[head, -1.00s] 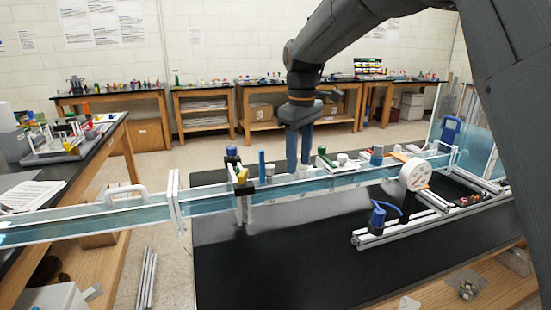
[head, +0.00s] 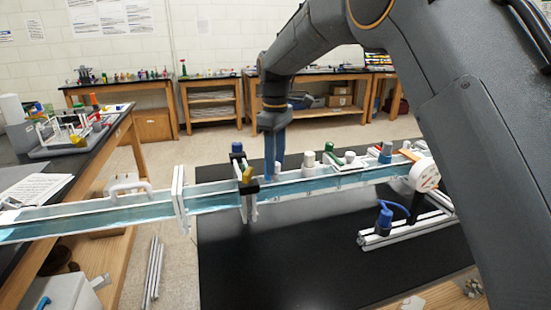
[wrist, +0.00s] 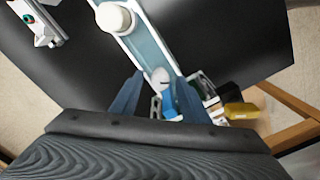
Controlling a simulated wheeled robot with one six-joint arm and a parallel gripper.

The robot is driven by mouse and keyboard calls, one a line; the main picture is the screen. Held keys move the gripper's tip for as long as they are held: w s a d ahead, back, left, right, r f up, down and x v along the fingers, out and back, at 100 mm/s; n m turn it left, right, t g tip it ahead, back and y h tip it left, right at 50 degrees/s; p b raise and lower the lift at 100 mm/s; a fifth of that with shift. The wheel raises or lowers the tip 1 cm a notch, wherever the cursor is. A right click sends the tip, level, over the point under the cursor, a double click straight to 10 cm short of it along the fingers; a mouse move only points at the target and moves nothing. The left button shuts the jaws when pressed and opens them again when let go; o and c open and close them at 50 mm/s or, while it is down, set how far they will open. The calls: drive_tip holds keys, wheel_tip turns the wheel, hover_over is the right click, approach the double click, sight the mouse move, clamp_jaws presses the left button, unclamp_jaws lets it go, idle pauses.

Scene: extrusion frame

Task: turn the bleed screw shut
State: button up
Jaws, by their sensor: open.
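My gripper (head: 274,168) points down at the clear channel (head: 215,198), its two blue fingers apart. In the wrist view the open fingertips (wrist: 159,80) stand on either side of a small white round knob (wrist: 160,76) on the channel's rail. A blue piece (wrist: 172,107) lies just behind that knob, nearer my palm. I take the white knob for the bleed screw, but no label shows and I cannot tell for sure. Whether the fingers touch it is not clear. In the head view the fingers largely hide this spot.
A white cylinder (wrist: 114,18) stands farther along the channel. A yellow piece (wrist: 240,110) and green-and-black clamp parts (wrist: 205,87) are close to the right finger. A white gauge (head: 425,175) and a blue-topped fitting (head: 383,220) stand at right. The black tabletop (head: 290,245) is clear in front.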

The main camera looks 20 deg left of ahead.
drive_tip(key=shift+f, duration=0.2)
clamp_jaws()
drive_tip(key=shift+m, duration=0.3)
drive_tip(key=m+p, duration=0.1)
drive_tip(key=m, duration=0.4)
drive_tip(key=shift+r+m+p, duration=0.1)
drive_tip(key=shift+m+p, duration=0.3)
drive_tip(key=m+p, duration=0.1)
drive_tip(key=m, duration=0.4)
drive_tip(key=shift+m, duration=0.3)
drive_tip(key=c, duration=1.1)
unclamp_jaws()
drive_tip(key=shift+w, duration=0.1)
clamp_jaws()
